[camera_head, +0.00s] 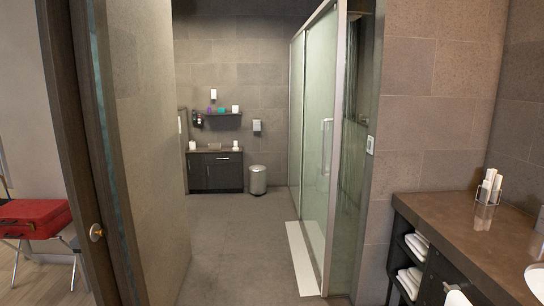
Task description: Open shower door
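The glass shower door (318,130) stands right of the middle in the head view, in a light metal frame. A pale vertical handle (326,145) is on its near part. More glass panel (296,110) runs back behind it. To the right of the door's near edge, the dark tiled shower interior (356,150) shows; I cannot tell whether glass covers this strip. A long white strip (303,258) lies on the floor along the door's foot. Neither of my grippers is in view.
The grey floor (235,240) left of the shower is clear. A vanity counter (455,235) with towels below fills the right. A bin (257,181) and dark cabinet (216,177) stand at the back.

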